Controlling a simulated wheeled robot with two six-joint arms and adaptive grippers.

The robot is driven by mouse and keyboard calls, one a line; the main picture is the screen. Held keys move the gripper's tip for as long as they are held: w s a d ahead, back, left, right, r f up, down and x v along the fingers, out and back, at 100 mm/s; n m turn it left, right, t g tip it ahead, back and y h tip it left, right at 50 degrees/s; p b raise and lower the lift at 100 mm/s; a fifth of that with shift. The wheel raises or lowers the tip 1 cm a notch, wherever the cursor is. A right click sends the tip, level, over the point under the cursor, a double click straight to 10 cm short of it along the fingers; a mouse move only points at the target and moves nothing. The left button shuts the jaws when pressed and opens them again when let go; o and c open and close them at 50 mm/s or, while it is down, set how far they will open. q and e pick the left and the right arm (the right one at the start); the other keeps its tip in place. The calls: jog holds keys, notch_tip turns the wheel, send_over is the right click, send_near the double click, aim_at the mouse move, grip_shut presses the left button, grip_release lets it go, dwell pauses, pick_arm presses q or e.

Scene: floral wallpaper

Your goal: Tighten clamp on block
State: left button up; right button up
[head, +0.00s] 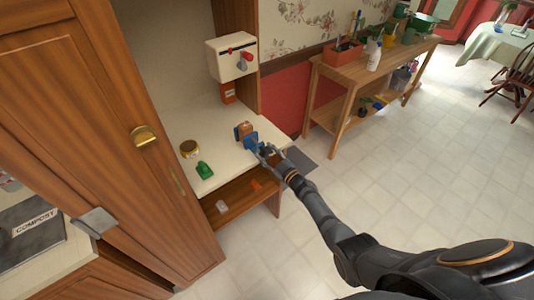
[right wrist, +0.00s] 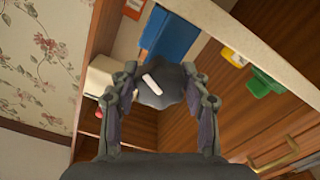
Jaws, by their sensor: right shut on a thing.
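A blue clamp (head: 252,141) stands at the right end of the cream counter, with a brown block (head: 245,128) at its jaw. The clamp's blue body also shows in the right wrist view (right wrist: 170,35). A dark grey knob (right wrist: 160,97) with a white bar is on the near side of the clamp. My right gripper (head: 265,151) is at the clamp's near end. In the right wrist view its two fingers (right wrist: 160,82) are on either side of the knob, shut on it. How the block sits in the jaw is partly hidden. My left gripper is out of view.
A white box with a red knob (head: 232,57) is on the wall behind. A shelf (head: 235,192) lies below. Open tiled floor is to the right.

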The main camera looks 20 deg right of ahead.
jog(key=shift+f, duration=0.1)
jog(key=o, duration=1.2)
jog(key=shift+c, duration=0.2)
jog(key=v, duration=1.2)
